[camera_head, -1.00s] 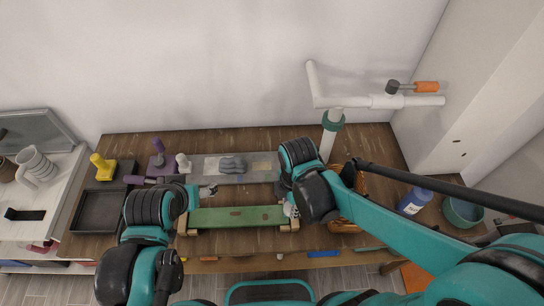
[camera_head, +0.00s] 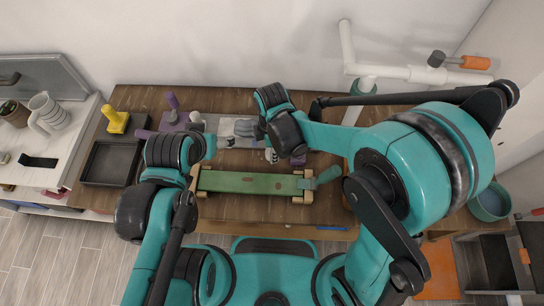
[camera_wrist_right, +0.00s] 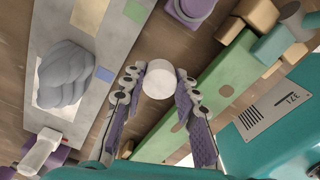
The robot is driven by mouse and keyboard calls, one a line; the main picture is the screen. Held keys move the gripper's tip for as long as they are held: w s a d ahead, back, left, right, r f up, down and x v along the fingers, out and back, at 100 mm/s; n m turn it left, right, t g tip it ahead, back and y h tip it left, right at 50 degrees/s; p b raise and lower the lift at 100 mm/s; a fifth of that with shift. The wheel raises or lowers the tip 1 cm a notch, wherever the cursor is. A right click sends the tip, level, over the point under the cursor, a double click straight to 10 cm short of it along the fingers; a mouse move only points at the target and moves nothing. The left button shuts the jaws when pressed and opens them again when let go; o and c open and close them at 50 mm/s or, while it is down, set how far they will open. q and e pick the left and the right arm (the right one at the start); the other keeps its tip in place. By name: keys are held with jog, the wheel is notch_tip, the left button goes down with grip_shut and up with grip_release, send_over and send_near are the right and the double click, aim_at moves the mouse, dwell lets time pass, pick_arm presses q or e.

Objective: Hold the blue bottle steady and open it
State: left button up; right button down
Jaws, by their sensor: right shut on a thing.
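The blue bottle does not show in either view now; my right arm covers much of the right side of the table in the head view. My right gripper (camera_head: 270,155) is above the table, just behind the green bench. In the right wrist view its two fingers (camera_wrist_right: 160,92) are shut on a small white round piece (camera_wrist_right: 158,79), seen end-on; whether it belongs to a bottle I cannot tell. My left gripper (camera_head: 226,142) is over the left end of the grey board, apart from the right one; its fingers are too small to read.
The green bench (camera_head: 248,183) lies along the table front. Behind it is the grey board (camera_wrist_right: 100,70) with a grey-blue lump (camera_wrist_right: 63,75). A black tray (camera_head: 108,163) and a yellow-handled tool (camera_head: 116,121) are at left. A teal bowl (camera_head: 490,203) sits at right.

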jog(key=shift+f+b, duration=0.55)
jog(key=shift+f, duration=1.4)
jog(key=shift+f, duration=0.2)
jog(key=c, duration=1.2)
grip_release()
jog(key=shift+r, duration=0.1)
jog(key=shift+o, duration=0.2)
jog(key=shift+r, duration=0.1)
jog(key=shift+r, duration=0.3)
notch_tip(320, 180, up, 12)
jog(key=p, duration=0.3)
jog(key=shift+f, duration=0.2)
